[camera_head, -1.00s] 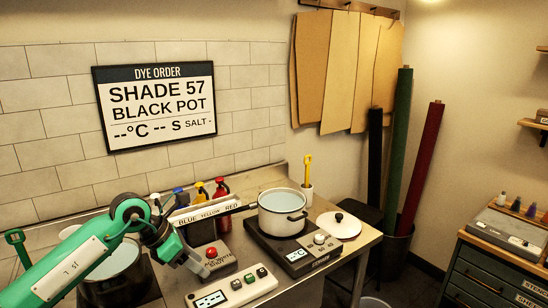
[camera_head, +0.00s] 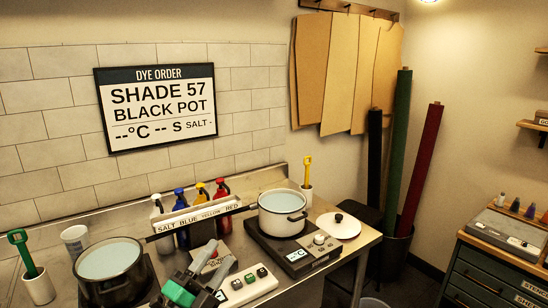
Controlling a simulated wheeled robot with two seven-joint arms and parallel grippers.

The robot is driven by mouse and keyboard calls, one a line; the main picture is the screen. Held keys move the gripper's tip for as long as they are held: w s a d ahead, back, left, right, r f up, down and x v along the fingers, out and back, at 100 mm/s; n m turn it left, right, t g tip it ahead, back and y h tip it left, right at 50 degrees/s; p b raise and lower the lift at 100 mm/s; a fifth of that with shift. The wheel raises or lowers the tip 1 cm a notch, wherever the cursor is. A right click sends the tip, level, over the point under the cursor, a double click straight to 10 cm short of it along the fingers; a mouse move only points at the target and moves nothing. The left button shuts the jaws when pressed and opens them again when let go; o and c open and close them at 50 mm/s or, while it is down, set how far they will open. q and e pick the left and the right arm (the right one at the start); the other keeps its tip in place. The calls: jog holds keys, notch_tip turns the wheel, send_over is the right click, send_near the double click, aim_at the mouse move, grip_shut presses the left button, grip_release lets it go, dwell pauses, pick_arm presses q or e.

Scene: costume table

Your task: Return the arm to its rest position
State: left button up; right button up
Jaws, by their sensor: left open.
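My left gripper (camera_head: 216,262) is at the bottom middle of the head view, low over the table's front part. Its green and grey body enters from the bottom edge, and its two grey fingers stand apart with nothing visible between them. It partly covers the small device with the red button (camera_head: 213,250) and the left end of the white control box (camera_head: 243,287). The rest of my left arm is out of the picture. My right gripper is not in view.
A black pot (camera_head: 110,284) stands at left, and a white pot (camera_head: 283,226) stands on a hot plate (camera_head: 290,258). Bottles stand behind the labelled rack (camera_head: 205,215). A cup (camera_head: 75,243) and a holder with a green-handled tool (camera_head: 38,286) are at far left. A lid (camera_head: 338,227) lies right.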

pick_arm(q)
jog(key=s+a+f+n+g+y, duration=0.3)
jog(key=s+a+f+n+y, duration=0.15)
jog(key=f+n+y, duration=0.35)
jog(key=s+a+f+n+g+y, duration=0.25)
jog(key=a+f+n+y, duration=0.3)
jog(key=f+n, duration=0.35)
jog(key=s+a+f+n+g+h, duration=0.1)
jog(key=s+f+n+g, duration=0.1)
jog(key=s+f+g, duration=0.65)
jog(key=s+f+n+g, duration=0.2)
jog(key=s+f, duration=0.4)
jog(key=s, duration=0.8)
notch_tip(320, 180, down, 31)
jog(key=g, duration=0.2)
jog(key=s+a+f, duration=0.1)
jog(key=s+f, duration=0.8)
jog(key=s+a+f, duration=0.2)
jog(key=s+f, duration=0.8)
jog(key=shift+s+a+f+m+g, duration=0.15)
jog(key=shift+a+f+m+g, duration=0.15)
jog(key=shift+m+g, duration=0.1)
